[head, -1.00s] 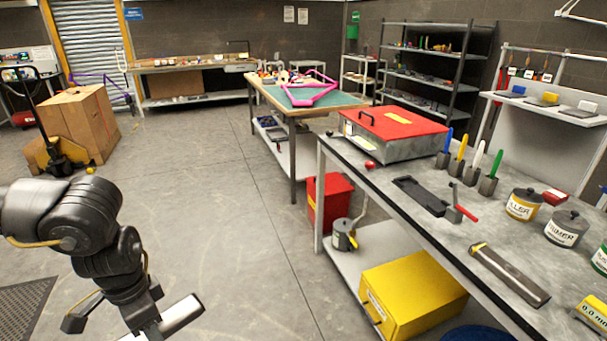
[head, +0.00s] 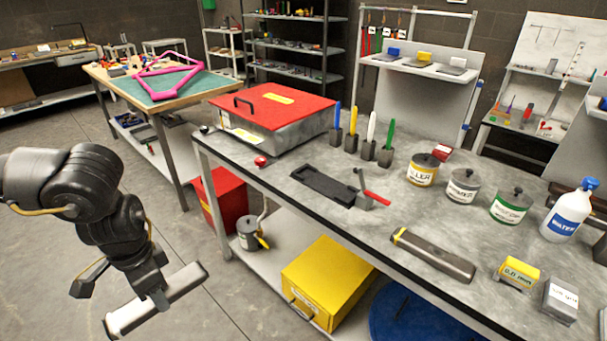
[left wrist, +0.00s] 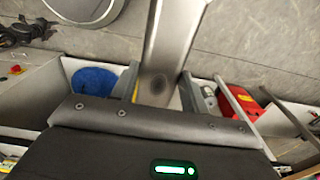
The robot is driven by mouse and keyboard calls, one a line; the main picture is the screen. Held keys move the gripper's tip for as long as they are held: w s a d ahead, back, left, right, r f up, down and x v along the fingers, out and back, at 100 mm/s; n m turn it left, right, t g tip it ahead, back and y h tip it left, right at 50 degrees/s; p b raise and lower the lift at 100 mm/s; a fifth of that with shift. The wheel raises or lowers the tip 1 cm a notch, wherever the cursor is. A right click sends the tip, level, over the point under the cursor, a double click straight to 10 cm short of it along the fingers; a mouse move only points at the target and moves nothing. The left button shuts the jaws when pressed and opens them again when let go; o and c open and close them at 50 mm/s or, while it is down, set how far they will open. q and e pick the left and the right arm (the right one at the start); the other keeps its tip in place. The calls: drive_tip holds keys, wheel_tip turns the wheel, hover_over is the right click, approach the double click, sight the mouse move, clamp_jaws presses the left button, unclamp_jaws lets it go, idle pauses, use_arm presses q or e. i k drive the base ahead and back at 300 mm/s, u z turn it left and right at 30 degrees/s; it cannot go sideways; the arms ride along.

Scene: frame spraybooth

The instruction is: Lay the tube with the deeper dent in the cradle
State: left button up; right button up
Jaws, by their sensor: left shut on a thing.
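My left gripper (head: 152,292) is shut on a silver-grey tube (head: 184,281), held tilted over the floor, left of the bench. In the left wrist view the held tube (left wrist: 174,35) runs up from the jaws, with a dark oval dent on it near them. A second grey tube (head: 435,256) with a yellow band at its left end lies on the bench; I cannot make out a dent on it. The cradle appears to be the black, long, shallow holder (head: 322,184) with a red-handled clamp (head: 374,197) at its right end. It looks empty. My right gripper is out of view.
A red-lidded metal case (head: 275,106), upright coloured-handled tools (head: 370,147), tins (head: 463,186) and a water bottle (head: 568,212) stand on the grey bench (head: 300,215). A yellow box (head: 328,280) is on its lower shelf. Bench top around the cradle's front is clear.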

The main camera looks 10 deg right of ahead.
sight(325, 185)
drive_tip(key=z, duration=0.65)
drive_tip(key=i, duration=0.6)
drive_tip(key=z, duration=0.45)
